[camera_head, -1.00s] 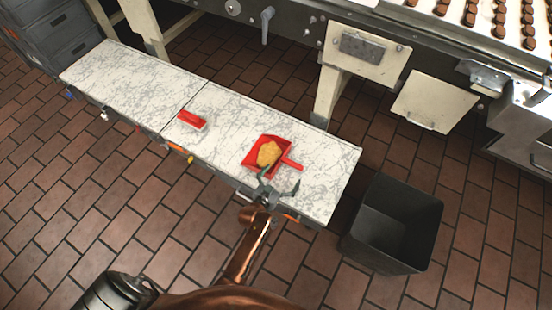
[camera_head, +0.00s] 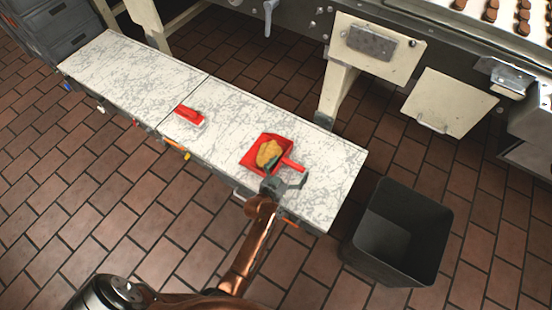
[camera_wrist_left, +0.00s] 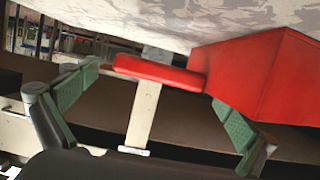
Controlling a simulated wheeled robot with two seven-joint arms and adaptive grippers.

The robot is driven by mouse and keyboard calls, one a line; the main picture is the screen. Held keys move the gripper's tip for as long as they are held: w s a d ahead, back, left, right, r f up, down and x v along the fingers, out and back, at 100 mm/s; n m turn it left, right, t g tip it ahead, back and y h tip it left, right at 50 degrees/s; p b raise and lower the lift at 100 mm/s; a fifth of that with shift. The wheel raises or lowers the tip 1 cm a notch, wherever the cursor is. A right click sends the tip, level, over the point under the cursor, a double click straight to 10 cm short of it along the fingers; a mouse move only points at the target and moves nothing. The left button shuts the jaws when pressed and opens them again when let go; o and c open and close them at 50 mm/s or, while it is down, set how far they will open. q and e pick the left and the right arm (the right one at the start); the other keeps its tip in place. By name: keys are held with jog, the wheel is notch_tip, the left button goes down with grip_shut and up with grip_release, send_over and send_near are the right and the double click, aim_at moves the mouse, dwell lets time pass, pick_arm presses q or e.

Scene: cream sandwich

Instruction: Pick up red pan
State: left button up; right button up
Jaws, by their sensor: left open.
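The red pan (camera_head: 257,142) lies on the marble-patterned bench top, with a yellowish heap (camera_head: 268,153) in it. Its short handle (camera_head: 294,165) points right. In the left wrist view the handle (camera_wrist_left: 158,72) and part of the pan's red body (camera_wrist_left: 262,75) show. My left gripper (camera_head: 287,175) is open and empty at the front side of the handle, close to the pan. In the wrist view the handle lies ahead, across the gap between the green-padded fingers (camera_wrist_left: 158,90). Contact cannot be told. My right gripper is not in view.
A red brush (camera_head: 190,115) lies on the bench (camera_head: 130,75) left of the pan. A black open bin (camera_head: 400,232) stands on the tiled floor by the bench's right end. A machine (camera_head: 380,48) stands behind. The bench's right end is clear.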

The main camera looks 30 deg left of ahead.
pick_arm(q)
jog(key=shift+c, duration=0.7)
jog(key=c, duration=1.1)
jog(key=shift+r, duration=0.15)
